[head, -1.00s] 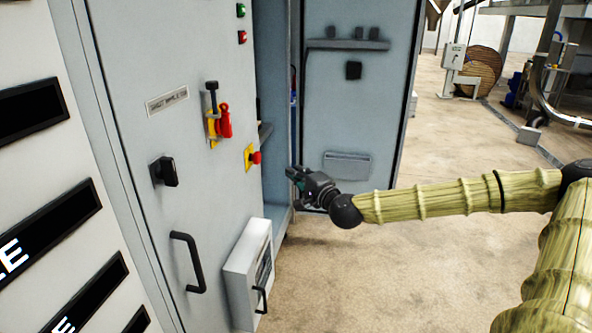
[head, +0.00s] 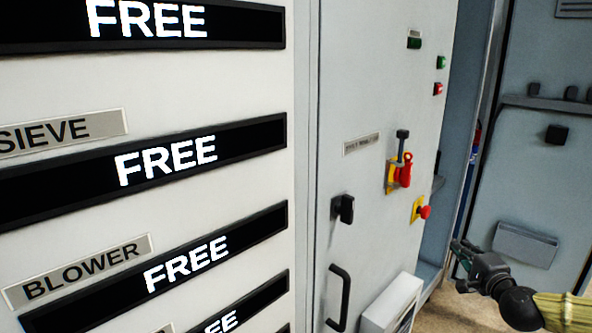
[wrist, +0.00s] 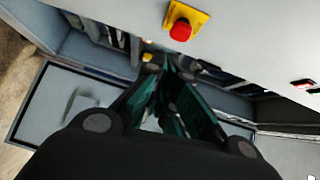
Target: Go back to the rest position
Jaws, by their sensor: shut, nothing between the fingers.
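My gripper (head: 466,254) is at the lower right of the head view, in front of the open cabinet door and apart from the cabinet front. It is shut and empty. In the wrist view my gripper (wrist: 165,65) has its fingers together, pointing toward the cabinet opening. A red push button on a yellow plate (head: 421,210) sits on the cabinet front just left of and above the gripper. The same button (wrist: 181,30) shows at the top of the wrist view.
The grey cabinet (head: 375,100) carries a red-and-yellow switch (head: 402,172), a black knob (head: 343,209), a black handle (head: 339,298) and a small box (head: 395,300). An open door (head: 540,180) stands at right. A white panel with FREE displays (head: 165,158) fills the left.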

